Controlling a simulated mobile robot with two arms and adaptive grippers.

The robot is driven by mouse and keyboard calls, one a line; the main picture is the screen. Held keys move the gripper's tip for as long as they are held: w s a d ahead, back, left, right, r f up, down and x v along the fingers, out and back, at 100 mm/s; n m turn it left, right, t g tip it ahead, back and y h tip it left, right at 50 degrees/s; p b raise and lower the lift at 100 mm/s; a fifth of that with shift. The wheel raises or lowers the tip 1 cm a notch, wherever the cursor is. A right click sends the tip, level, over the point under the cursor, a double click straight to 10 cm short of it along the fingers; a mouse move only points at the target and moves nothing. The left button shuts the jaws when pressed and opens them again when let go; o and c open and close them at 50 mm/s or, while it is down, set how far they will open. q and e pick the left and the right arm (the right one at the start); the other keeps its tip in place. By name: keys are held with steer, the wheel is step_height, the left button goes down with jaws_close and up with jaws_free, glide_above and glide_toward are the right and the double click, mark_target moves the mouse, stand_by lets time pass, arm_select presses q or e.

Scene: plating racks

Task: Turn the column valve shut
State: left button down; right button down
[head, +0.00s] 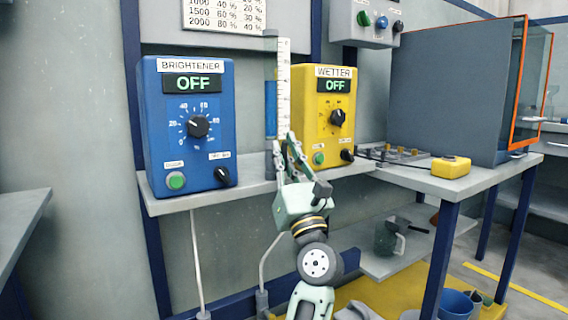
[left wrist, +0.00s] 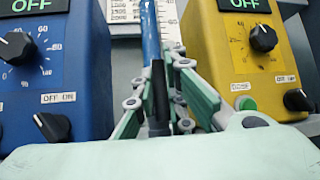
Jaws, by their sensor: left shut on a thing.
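The column (head: 270,95) is a slim upright tube with blue liquid in it, beside a white graduated scale (head: 284,85), between the two dosing boxes. It also shows in the left wrist view (left wrist: 151,35), with a dark lower part (left wrist: 158,110). My left gripper (head: 289,148) is at the column's lower end, its fingers pointing up. In the left wrist view my left gripper (left wrist: 165,78) has its fingers on both sides of the lower column, shut on the valve there. The fingers hide most of the valve, so its handle angle cannot be told. My right gripper is not in view.
The blue BRIGHTENER box (head: 186,125) and the yellow WETTER box (head: 323,115) stand close on either side, both reading OFF. Their knobs face me. The grey shelf (head: 255,184) lies below. A yellow button box (head: 451,167) sits on the right table.

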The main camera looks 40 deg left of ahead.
arm_select(q)
steer(key=shift+w+f, duration=0.1)
stand_by(0.4)
steer(key=c, duration=1.8)
jaws_free()
steer(key=shift+o, duration=0.2)
steer(key=v, duration=1.2)
steer(key=shift+d, duration=0.1)
